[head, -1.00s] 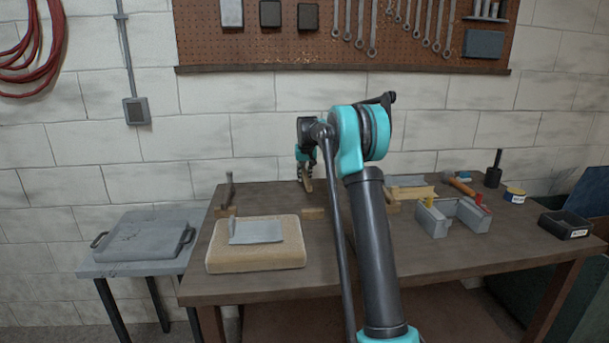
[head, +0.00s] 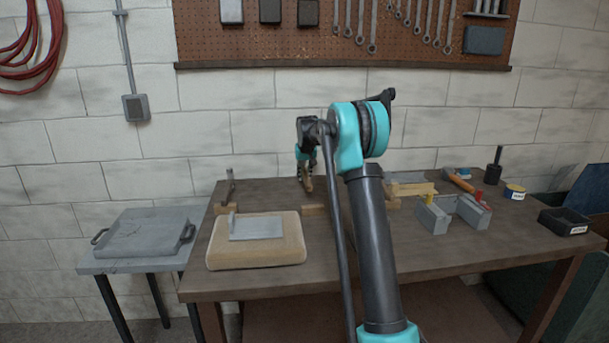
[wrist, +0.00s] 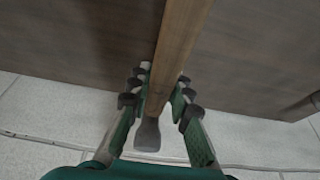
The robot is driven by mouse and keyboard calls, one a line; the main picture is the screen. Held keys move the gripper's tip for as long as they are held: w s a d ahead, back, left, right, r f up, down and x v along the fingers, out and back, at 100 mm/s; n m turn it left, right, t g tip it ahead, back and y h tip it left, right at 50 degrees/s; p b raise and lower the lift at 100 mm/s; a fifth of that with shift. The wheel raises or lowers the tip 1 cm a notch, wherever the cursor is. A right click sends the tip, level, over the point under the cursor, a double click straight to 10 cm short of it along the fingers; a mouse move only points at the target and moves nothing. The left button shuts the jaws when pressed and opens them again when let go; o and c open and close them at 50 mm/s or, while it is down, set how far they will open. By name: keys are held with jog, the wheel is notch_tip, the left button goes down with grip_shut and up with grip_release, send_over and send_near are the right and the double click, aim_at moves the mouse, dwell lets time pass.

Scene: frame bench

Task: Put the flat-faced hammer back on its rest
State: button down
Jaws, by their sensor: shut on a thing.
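My gripper (head: 305,180) is above the back of the workbench in the head view. In the wrist view my gripper (wrist: 161,88) is shut around the wooden handle of a tool, taken as the flat-faced hammer (wrist: 172,58). Its dark grey end (wrist: 148,135) lies towards my palm, and the handle runs away between the fingers. The far end is out of the wrist view. A small wooden block (head: 314,210) lies on the bench below my gripper. Which piece is the hammer's rest I cannot tell.
A tan padded block (head: 255,256) carries a grey metal sheet. A wooden piece with an upright metal part (head: 228,190) stands behind it. An orange-handled hammer (head: 460,181), grey clamp blocks (head: 432,218) and a black bin (head: 566,222) stand right. My arm hides the bench's middle.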

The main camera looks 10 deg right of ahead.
jog(key=shift+f, duration=0.85)
jog(key=c, duration=1.3)
grip_release()
